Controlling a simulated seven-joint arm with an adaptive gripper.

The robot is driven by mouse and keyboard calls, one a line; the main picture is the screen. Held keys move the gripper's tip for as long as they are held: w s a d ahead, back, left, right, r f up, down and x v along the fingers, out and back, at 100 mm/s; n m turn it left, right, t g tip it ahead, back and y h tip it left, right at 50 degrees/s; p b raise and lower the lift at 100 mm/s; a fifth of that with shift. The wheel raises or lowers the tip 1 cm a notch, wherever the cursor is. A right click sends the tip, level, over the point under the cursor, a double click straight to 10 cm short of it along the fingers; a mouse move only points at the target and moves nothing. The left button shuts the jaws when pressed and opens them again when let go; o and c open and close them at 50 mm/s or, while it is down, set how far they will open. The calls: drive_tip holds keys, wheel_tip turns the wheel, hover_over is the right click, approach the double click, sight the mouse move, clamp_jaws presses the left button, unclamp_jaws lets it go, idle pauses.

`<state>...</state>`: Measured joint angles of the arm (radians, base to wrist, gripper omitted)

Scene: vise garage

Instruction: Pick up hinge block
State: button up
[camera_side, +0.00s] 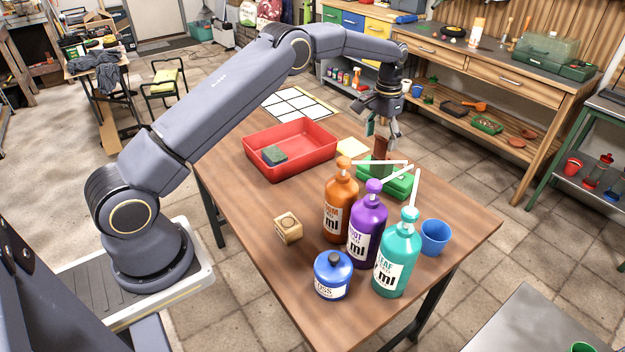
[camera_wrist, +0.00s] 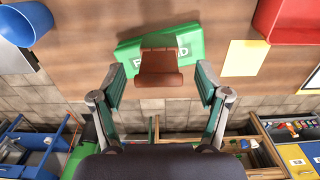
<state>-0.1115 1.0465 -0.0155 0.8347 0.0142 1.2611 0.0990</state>
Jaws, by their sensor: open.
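A reddish-brown block (camera_side: 380,149), which looks like the hinge block, stands at the green box (camera_side: 401,187) near the table's far edge. In the wrist view the brown block (camera_wrist: 160,72) lies between my fingertips, with clear gaps on both sides. Behind it the green box (camera_wrist: 192,42) shows part of its white lettering. My gripper (camera_side: 383,132) is open just above the block, and its two green-padded fingers also show in the wrist view (camera_wrist: 159,88). Whether the block rests on the box or beside it, I cannot tell.
An orange bottle (camera_side: 340,205), a purple bottle (camera_side: 368,225) and a teal bottle (camera_side: 398,258) stand close in front. A blue cup (camera_side: 434,237) and a wooden cube (camera_side: 288,228) are nearby.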

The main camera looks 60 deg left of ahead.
sight(381, 165)
drive_tip(key=f, duration=0.3)
drive_tip(key=shift+w+d+f, duration=0.1)
drive_tip(key=shift+w+f, duration=0.15)
drive_tip(key=shift+f, duration=0.1)
clamp_jaws()
idle(0.4)
